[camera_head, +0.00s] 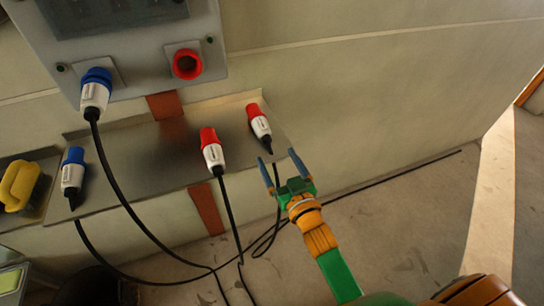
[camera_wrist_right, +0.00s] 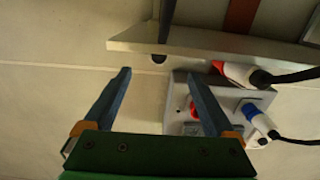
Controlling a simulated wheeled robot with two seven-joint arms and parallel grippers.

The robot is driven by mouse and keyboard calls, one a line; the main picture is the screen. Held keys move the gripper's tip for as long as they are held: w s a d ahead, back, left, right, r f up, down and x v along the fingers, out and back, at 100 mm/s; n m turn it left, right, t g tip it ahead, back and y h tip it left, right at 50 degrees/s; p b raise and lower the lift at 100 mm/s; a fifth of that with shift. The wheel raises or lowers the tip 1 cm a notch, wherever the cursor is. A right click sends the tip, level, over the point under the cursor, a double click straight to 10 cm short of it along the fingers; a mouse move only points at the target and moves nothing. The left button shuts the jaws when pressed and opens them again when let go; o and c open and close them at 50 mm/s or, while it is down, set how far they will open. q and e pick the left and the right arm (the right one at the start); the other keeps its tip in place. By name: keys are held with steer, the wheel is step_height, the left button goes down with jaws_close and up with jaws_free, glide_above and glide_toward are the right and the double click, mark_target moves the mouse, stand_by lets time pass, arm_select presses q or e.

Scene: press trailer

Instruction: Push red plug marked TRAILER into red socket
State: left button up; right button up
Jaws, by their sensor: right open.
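Two red-and-white plugs lie on the metal shelf: one (camera_head: 212,152) near its front edge, the other (camera_head: 259,127) at its right end. Their lettering is too small to read, so I cannot tell which is marked TRAILER. The red socket (camera_head: 187,64) is on the grey panel above, with nothing in it. My right gripper (camera_head: 277,155) is open and empty, just in front and to the right of the right-hand plug, not touching it. In the right wrist view the open fingers (camera_wrist_right: 159,75) show empty, with a red plug (camera_wrist_right: 233,72) beyond them to the right. My left gripper is out of view.
A blue plug (camera_head: 95,92) sits in the panel (camera_head: 140,70). Black cables (camera_head: 132,215) hang down and cross the floor. The wall right of the shelf is clear.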

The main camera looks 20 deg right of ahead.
mark_target(268, 142)
steer(key=shift+w+f, duration=0.25)
steer(key=shift+w, duration=1)
steer(key=w+b, duration=0.4)
steer(key=w, duration=0.4)
steer(key=shift+w+f+b, duration=0.1)
steer(key=shift+w+b, duration=0.1)
steer(key=shift+b, duration=0.1)
steer(key=shift+w+a+r, duration=0.1)
steer(key=shift+w+r, duration=0.15)
steer(key=shift+w, duration=0.45)
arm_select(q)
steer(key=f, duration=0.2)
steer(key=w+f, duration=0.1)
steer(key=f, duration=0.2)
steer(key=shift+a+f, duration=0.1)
arm_select(e)
steer(key=shift+c, duration=0.2)
jaws_close()
